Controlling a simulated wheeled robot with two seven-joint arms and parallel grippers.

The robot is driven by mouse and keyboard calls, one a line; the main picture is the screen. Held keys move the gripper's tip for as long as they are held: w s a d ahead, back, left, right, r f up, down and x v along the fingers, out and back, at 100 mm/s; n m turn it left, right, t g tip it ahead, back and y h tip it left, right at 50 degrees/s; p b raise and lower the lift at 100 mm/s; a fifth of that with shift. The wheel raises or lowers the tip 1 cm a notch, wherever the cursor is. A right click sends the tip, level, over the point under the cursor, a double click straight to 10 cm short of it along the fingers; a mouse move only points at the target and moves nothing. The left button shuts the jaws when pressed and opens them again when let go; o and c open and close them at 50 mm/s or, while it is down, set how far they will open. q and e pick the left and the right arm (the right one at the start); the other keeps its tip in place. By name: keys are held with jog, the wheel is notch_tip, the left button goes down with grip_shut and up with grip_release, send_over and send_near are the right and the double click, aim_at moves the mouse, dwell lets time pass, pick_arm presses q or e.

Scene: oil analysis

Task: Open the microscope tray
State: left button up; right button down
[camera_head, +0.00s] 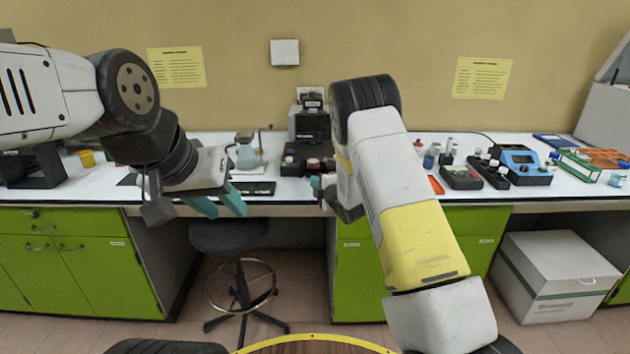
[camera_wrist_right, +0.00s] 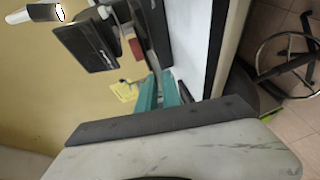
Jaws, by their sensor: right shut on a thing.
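The microscope (camera_head: 310,125) is a dark upright device at the back of the white bench, with a low black tray part (camera_head: 296,164) in front of it. In the right wrist view the dark device (camera_wrist_right: 88,42) shows at the upper left, turned sideways. My right gripper (camera_head: 318,186) is at the tray's front edge, partly hidden behind my right arm. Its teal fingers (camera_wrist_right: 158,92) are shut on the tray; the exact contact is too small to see. My left gripper (camera_head: 222,205) is open and empty, in front of the bench edge to the left of the tray.
A black flat pad (camera_head: 255,188) and a flask on a stand (camera_head: 246,154) are left of the tray. Several bottles and a blue instrument (camera_head: 520,162) stand on the right. A stool (camera_head: 232,236) is below the bench front. A white box (camera_head: 553,275) sits on the floor.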

jog(key=c, duration=1.5)
grip_release()
jog(key=v, duration=0.8)
jog(key=shift+f, duration=0.1)
